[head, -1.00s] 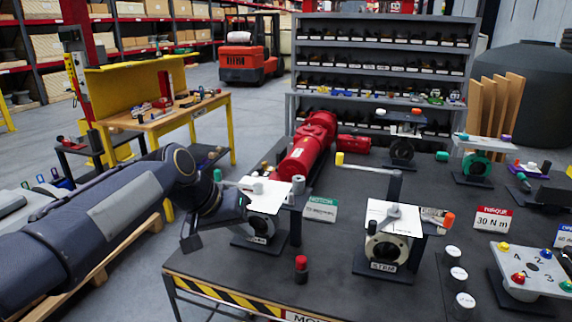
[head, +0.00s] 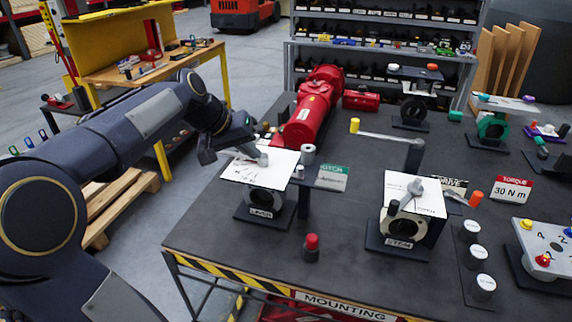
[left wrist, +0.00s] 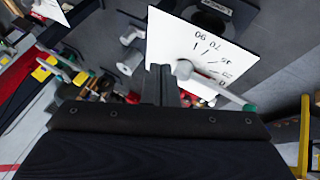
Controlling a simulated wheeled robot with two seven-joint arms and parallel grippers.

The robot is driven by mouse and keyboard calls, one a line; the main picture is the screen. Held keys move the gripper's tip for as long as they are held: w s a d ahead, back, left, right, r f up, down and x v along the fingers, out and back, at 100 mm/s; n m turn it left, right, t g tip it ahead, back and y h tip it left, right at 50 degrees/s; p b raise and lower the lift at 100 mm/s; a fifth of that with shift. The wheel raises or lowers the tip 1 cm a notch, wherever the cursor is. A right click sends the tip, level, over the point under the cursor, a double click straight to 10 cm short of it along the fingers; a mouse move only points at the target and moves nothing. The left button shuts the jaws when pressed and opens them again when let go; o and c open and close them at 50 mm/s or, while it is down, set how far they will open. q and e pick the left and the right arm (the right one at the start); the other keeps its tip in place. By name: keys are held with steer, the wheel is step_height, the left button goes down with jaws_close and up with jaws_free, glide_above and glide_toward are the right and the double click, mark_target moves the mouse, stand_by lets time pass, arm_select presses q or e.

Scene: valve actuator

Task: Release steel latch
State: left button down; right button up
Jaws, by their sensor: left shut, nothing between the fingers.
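My left gripper (head: 248,147) reaches in from the left and is shut and empty at the far left edge of a white dial plate (head: 258,173). On the plate is a steel knob (head: 262,158) with a lever. In the left wrist view the shut fingertips (left wrist: 165,74) are close beside the steel knob (left wrist: 183,69), whose thin lever ends in a green tip (left wrist: 249,107); I cannot tell whether they touch. The white plate (left wrist: 200,48) carries printed numbers. No part is labelled as the latch. My right gripper is not in view.
A second white-topped unit labelled STEM (head: 400,225) stands to the right, with a long yellow-tipped lever behind. A red-capped post (head: 311,247) stands near the front edge. A red cylinder (head: 312,110) lies behind.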

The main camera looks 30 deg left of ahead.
mark_target(298, 171)
arm_select(q)
steer(key=p+x, duration=0.1)
steer(key=x, duration=0.6)
steer(key=shift+w+d+f, duration=0.1)
steer(key=shift+f, duration=0.05)
steer(key=w+d, duration=0.1)
steer(key=d+p, duration=0.1)
steer(key=d, duration=0.1)
steer(key=shift+w+f, duration=0.2)
steer(key=shift+w, duration=0.2)
steer(key=shift+w+d+f+p, duration=0.1)
steer(key=shift+w+d+p, duration=0.15)
steer(key=shift+d+p, duration=0.1)
steer(key=shift+w+d, duration=0.2)
steer(key=shift+d, duration=0.8)
